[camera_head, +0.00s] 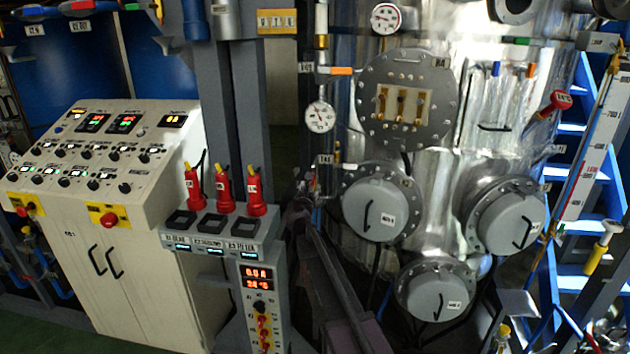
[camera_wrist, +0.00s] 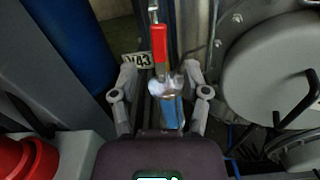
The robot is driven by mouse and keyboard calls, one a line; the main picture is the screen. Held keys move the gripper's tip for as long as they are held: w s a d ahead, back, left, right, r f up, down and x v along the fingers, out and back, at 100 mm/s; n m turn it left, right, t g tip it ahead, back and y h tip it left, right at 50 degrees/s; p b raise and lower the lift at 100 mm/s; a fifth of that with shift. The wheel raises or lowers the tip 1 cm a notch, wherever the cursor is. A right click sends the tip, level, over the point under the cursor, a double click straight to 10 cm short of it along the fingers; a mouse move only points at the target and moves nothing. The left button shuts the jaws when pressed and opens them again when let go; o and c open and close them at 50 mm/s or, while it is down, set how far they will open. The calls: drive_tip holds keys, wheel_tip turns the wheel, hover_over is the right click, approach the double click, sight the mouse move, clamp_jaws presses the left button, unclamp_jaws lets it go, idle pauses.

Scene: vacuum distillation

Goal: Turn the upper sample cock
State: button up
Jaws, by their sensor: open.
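A small metal cock with a red lever (camera_wrist: 159,45) is in the middle of the wrist view, with its lever pointing up in the picture. A blue part (camera_wrist: 172,112) lies just below its silver body. I cannot tell for sure that this is the upper sample cock. My gripper (camera_wrist: 161,78) is open, with one finger on each side of the cock body; no clear contact shows. In the head view my gripper (camera_head: 304,190) is small and dark beside the vertical pipe, and the cock is largely hidden there.
A large grey round cover (camera_wrist: 268,75) is close on the right in the wrist view. A blue column (camera_wrist: 65,45) stands left.

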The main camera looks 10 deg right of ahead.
sight(313, 186)
drive_tip(key=shift+x, duration=3.05)
